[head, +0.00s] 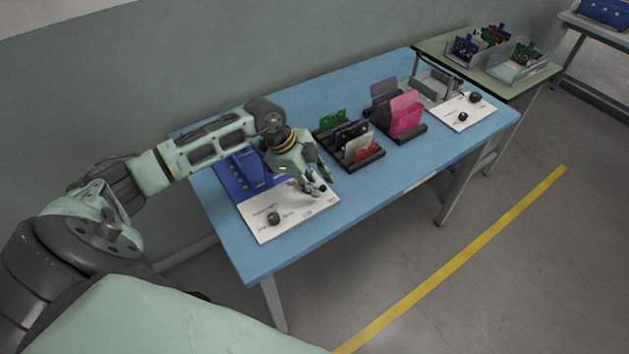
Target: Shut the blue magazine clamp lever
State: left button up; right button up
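The blue magazine (232,181) stands at the left end of the blue table, partly hidden behind my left arm. A white plate (284,227) with small printed labels lies in front of it. A black knob (273,218) sits on the plate's left part, and a small dark knob (323,188) shows near its right end, close to the fingers. My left gripper (320,184) points down over the plate's right end, its fingers apart. I cannot tell which part is the clamp lever or whether the fingers touch it. My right gripper is out of view.
A black rack (367,161) with several boards stands right of the gripper, close by. Beyond it are a holder with a pink panel (406,113) and a second white plate (463,122) with black knobs. The blue table (250,262) has bare room along its front edge.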

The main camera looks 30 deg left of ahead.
pick_arm(q)
grip_shut()
jog(key=shift+s+m, duration=0.1)
jog(key=shift+m, duration=0.5)
dwell(0.6)
jog(key=m+g, duration=0.1)
jog(key=m, duration=0.1)
jog(key=m+g+h, duration=0.1)
jog(key=shift+s+m+b, duration=0.35)
jog(key=shift+s+m, duration=0.05)
jog(key=m, duration=0.1)
jog(key=m+g, duration=0.1)
jog(key=m, duration=0.1)
jog(key=m+b, duration=0.1)
jog(key=shift+s+a+f+g, duration=0.1)
jog(key=shift+s+a+g, duration=0.2)
jog(key=shift+s+g, duration=0.1)
jog(key=shift+s+a+m+g+y+b, duration=0.15)
jog(key=shift+m+g+b, duration=0.2)
jog(key=shift+m, duration=0.5)
jog(key=shift+s+a+m+g+y+b, duration=0.1)
jog(key=shift+a+m+g+b, duration=0.15)
jog(key=shift+m, duration=0.55)
jog(key=shift+s+a+m+g+y+b, duration=0.1)
jog(key=shift+m+g+b, duration=0.25)
jog(key=shift+m, duration=0.5)
